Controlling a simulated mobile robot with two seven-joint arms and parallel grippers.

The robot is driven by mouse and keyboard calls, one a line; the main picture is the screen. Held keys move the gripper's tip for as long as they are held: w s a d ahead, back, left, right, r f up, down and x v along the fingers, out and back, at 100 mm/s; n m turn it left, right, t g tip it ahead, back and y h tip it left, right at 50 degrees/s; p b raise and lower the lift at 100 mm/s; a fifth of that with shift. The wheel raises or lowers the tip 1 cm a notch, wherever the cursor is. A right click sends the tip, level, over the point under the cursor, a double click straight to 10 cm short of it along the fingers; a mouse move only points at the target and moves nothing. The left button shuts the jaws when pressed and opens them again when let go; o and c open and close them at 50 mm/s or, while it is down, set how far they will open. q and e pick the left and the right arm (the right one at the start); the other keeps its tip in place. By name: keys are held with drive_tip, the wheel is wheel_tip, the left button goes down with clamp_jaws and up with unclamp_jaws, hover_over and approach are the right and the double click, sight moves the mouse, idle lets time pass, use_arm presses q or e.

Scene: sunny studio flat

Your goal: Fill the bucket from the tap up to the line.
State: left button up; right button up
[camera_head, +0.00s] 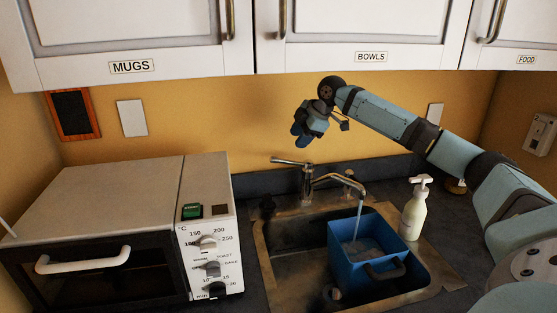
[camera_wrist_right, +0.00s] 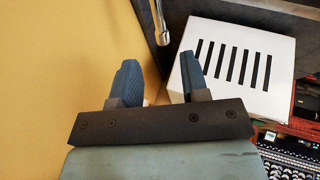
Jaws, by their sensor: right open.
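The blue bucket (camera_head: 343,262) stands in the sink, with a dark handle (camera_head: 384,271) at its front. Water (camera_head: 360,215) runs from the tap (camera_head: 325,181) into it. Some pale water shows inside the bucket. I cannot make out the line or the exact level. My right gripper (camera_head: 301,139) is in the air above the tap, near the yellow wall, apart from the tap and bucket. Its two blue fingers are apart and empty in the right wrist view (camera_wrist_right: 160,78). My left gripper is not in view.
A soap bottle (camera_head: 414,215) stands right of the bucket by the sink (camera_head: 270,262). A white oven (camera_head: 100,200) fills the counter on the left. Wall cabinets (camera_head: 350,50) hang above my right arm. A white slotted panel (camera_wrist_right: 250,45) is in the wrist view.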

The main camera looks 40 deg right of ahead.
sight(282, 161)
drive_tip(key=x, duration=1.1)
drive_tip(key=shift+w+a+f, duration=0.1)
drive_tip(key=shift+w+f, duration=0.1)
drive_tip(key=shift+f, duration=0.05)
clamp_jaws()
drive_tip(key=p, duration=0.3)
drive_tip(key=shift+a+h, duration=0.15)
drive_tip(key=shift+h, duration=0.15)
drive_tip(key=shift+f+g+p, duration=0.3)
drive_tip(key=shift+f+g, duration=0.1)
drive_tip(key=shift+f, duration=0.1)
drive_tip(key=shift+f+h, duration=0.15)
drive_tip(key=shift+h, duration=0.15)
unclamp_jaws()
